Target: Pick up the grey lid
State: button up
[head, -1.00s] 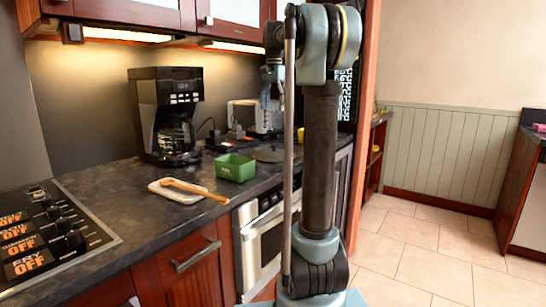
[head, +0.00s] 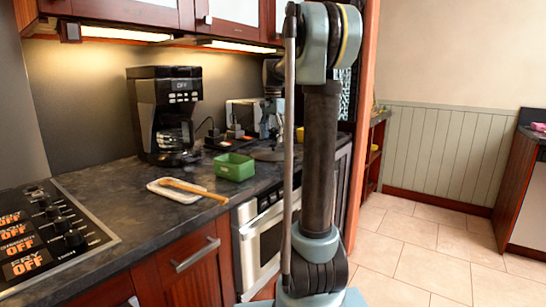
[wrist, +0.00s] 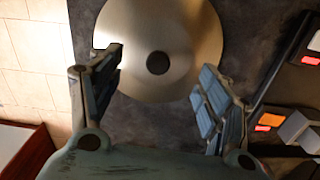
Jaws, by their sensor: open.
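The grey lid (wrist: 160,25) is a round disc with a dark round knob at its centre, lying flat on the dark counter in the wrist view. In the head view the lid (head: 264,156) shows as a thin disc right of the green box, partly hidden by my arm. My gripper (wrist: 160,68) is open and empty above the lid. Its two fingers are spread to either side of the knob, which sits between the fingertips. I cannot tell the exact height left between the fingertips and the lid.
A green box (head: 235,167) stands left of the lid, and a white board with a wooden spoon (head: 190,188) lies further left. A coffee maker (head: 166,115) and a toaster (head: 244,115) stand behind. Dark boxes with lit red patches (wrist: 271,120) are right of the gripper.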

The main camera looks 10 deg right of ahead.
aim_at(273, 144)
jog(key=shift+s+f, duration=0.1)
jog(key=shift+f, duration=2)
grip_shut()
